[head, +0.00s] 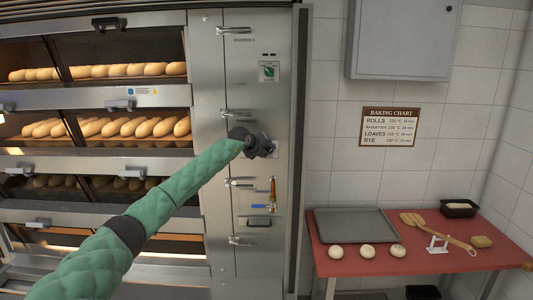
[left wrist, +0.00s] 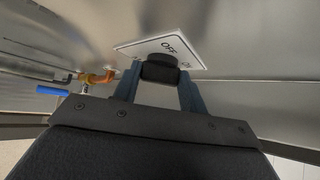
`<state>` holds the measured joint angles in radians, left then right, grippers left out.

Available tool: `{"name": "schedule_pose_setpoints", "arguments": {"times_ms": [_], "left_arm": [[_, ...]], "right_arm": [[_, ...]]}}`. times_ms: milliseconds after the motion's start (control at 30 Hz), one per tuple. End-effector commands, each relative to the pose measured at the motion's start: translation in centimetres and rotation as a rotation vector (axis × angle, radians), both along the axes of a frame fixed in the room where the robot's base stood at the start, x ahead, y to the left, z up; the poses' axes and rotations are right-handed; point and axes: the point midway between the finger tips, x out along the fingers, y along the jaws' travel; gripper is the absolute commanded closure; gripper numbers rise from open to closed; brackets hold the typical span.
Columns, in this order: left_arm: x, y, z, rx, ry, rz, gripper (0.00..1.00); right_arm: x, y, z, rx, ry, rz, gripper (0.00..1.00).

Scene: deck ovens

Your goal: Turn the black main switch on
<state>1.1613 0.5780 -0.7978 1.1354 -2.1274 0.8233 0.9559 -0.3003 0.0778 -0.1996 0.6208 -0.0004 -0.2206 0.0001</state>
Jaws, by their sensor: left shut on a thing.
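The black main switch (left wrist: 160,70) is a dark knob on a white plate (left wrist: 150,46) marked "OFF", on the steel oven panel, in the left wrist view. My left gripper (left wrist: 158,84) has one finger on each side of the knob and is shut on it. In the head view my left gripper (head: 262,148) is against the oven's right-hand panel and hides the switch and most of its plate. The knob's exact angle is hard to read. My right gripper is in neither view.
Below the gripper are an orange pipe (head: 273,188) and a blue lever (head: 258,206), also seen left in the wrist view. A green-marked plate (head: 269,72) sits above. Door handles (head: 240,184) jut from the panel. A red table (head: 400,262) with a tray (head: 356,226) stands right.

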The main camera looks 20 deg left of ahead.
Motion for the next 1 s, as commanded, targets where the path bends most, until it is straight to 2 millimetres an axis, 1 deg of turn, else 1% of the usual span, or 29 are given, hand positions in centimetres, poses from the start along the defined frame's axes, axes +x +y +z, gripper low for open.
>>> {"name": "schedule_pose_setpoints", "arguments": {"times_ms": [33, 500, 533, 633, 900, 1000], "left_arm": [[-0.06, -0.14, -0.64, 0.01, 0.01, -0.002, 0.81], [-0.07, -0.15, -0.63, 0.022, 0.015, -0.002, 0.81], [-0.07, -0.15, -0.64, 0.022, 0.015, -0.002, 0.56], [-0.07, -0.13, -0.56, 0.021, 0.013, -0.002, 0.37], [-0.04, -0.05, -0.22, 0.02, 0.009, -0.001, 0.36], [-0.28, 0.06, -0.13, 0.02, 0.007, -0.001, 0.36]], "right_arm": [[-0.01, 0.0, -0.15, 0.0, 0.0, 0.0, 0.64], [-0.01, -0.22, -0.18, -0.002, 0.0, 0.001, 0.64], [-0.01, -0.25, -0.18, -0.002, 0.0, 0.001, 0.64], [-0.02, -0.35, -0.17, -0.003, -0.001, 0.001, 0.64], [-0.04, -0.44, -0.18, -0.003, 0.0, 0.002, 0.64], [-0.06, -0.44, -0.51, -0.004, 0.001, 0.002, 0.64]]}}
